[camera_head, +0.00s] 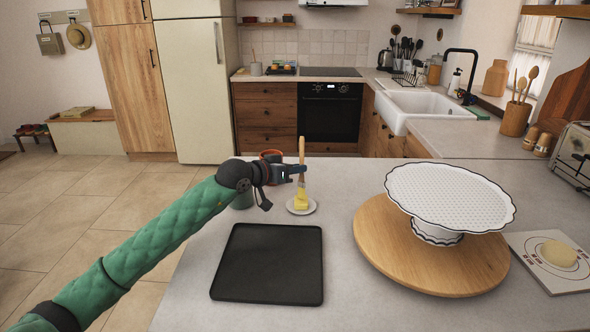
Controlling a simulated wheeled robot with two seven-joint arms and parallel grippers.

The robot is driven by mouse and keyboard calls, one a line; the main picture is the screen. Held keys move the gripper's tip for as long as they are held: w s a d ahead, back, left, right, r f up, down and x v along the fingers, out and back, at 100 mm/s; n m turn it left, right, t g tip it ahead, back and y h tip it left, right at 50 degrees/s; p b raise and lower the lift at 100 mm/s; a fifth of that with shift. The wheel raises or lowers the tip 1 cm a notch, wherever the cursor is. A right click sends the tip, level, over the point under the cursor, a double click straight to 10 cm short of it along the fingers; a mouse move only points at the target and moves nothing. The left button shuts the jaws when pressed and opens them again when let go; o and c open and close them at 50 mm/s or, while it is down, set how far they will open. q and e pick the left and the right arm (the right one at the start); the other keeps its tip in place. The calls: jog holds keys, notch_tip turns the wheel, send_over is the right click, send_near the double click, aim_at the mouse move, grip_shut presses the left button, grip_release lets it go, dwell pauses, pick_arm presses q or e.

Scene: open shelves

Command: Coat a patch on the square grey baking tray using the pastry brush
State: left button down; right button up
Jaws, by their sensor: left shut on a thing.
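The square baking tray (268,265) lies flat on the near counter, dark grey and bare on top. My left gripper (296,172) is above and beyond its far right corner, shut on the pastry brush (302,152). The brush stands upright with its wooden handle rising above the fingers. Its lower end is over a small white dish (312,208), at a yellow block-like patch (301,201); I cannot tell where bristles end and any yellow contents begin. My right gripper is not in view.
A white cake stand (450,197) stands on a round wooden board (405,262) right of the tray. A white scale (541,277) holds a pale dough lump (558,253). A reddish pot (271,154) and a grey-green cup (243,201) sit near my left wrist.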

pick_arm(q)
notch_tip(320, 180, up, 7)
jog(key=b, duration=0.1)
dwell(1.1)
dwell(0.4)
